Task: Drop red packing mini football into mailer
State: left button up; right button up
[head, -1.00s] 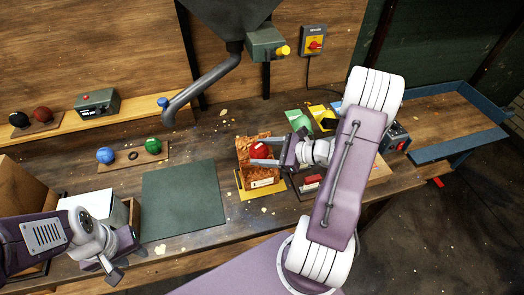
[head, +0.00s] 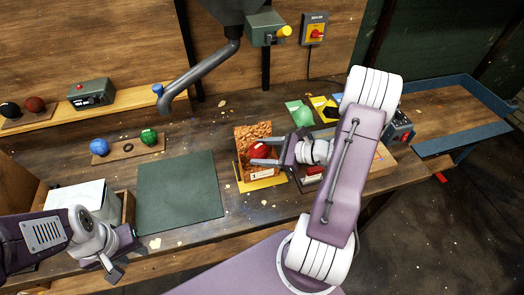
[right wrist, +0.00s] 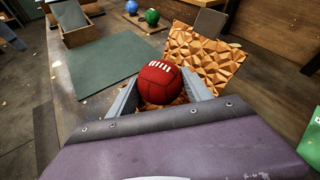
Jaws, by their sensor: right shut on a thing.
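The red mini football (head: 258,150) is held between the fingers of my right gripper (head: 265,156). It also shows in the right wrist view (right wrist: 158,82), clamped between both fingertips, with pale lacing on top. An open mailer with an orange-brown faceted lining (head: 252,133) stands on a yellow mat (head: 262,183). The ball is in front of the lining in both views; its exact height over the mailer's bottom is hidden. The lining's raised flap shows behind the ball in the right wrist view (right wrist: 205,58). My left gripper (head: 118,256) is open and empty at the lower left.
A dark green mat (head: 180,198) lies clear, left of the mailer. A blue ball (head: 99,147) and a green ball (head: 149,136) sit on a wooden holder behind it. A white-topped box (head: 75,197) is near my left gripper. A grey pipe (head: 205,75) hangs above the bench.

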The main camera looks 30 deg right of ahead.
jog(key=shift+f+b, duration=0.85)
jog(key=shift+f, duration=0.2)
jog(key=shift+s, duration=0.1)
jog(key=o, duration=1.5)
jog(key=shift+o, duration=0.2)
jog(key=v, duration=0.9)
jog(key=shift+r, duration=0.1)
